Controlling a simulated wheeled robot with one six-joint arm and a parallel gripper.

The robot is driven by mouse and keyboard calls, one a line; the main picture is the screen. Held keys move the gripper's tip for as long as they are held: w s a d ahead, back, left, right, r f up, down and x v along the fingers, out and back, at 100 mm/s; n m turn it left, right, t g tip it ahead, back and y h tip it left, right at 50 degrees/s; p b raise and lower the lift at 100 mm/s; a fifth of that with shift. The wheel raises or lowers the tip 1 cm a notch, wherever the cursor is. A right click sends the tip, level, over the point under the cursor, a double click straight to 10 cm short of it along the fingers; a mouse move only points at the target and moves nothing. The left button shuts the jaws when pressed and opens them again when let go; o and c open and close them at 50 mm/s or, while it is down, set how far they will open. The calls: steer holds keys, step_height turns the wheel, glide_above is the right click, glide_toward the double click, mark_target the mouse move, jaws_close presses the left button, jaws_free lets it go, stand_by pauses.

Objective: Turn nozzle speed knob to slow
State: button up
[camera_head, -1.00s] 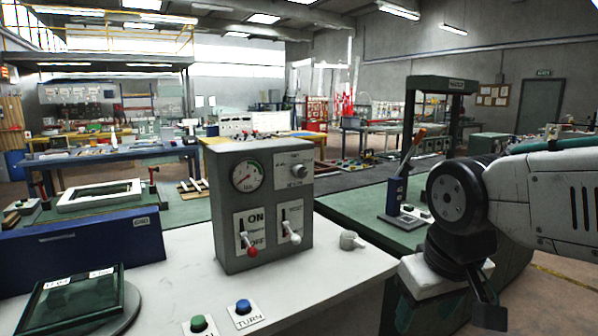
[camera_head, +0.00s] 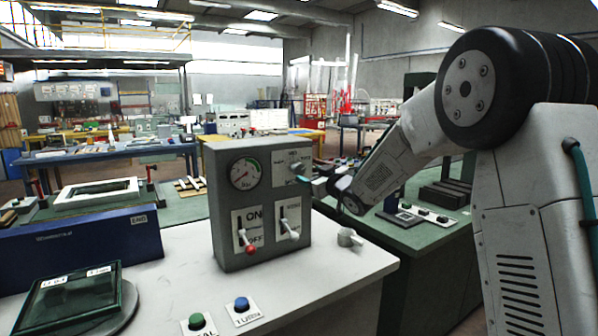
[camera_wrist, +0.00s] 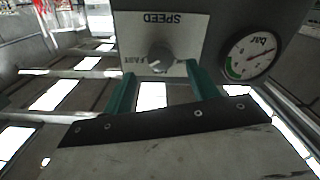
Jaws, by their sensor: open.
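The nozzle speed knob (camera_head: 296,168) is a small round grey knob on a white plate, upper right on the grey control box (camera_head: 232,222). The wrist view shows the panel upside down, with the knob (camera_wrist: 160,59) under the word SPEED. A pale mark on the knob points left, towards a small label that seems to read FAST. My gripper (camera_wrist: 160,71) is open, with one teal fingertip on each side of the knob. I cannot tell whether they touch it. In the head view, a bit of teal finger shows just right of the knob, largely hidden by my arm.
A pressure gauge (camera_head: 245,173) sits left of the knob, and also shows in the wrist view (camera_wrist: 251,56). Two toggle switches (camera_head: 244,240) are below.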

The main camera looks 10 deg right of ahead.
mark_target(301, 171)
steer(key=x, duration=0.7)
steer(key=shift+w+a, duration=0.15)
steer(key=shift+w, duration=0.15)
steer(key=c, duration=1)
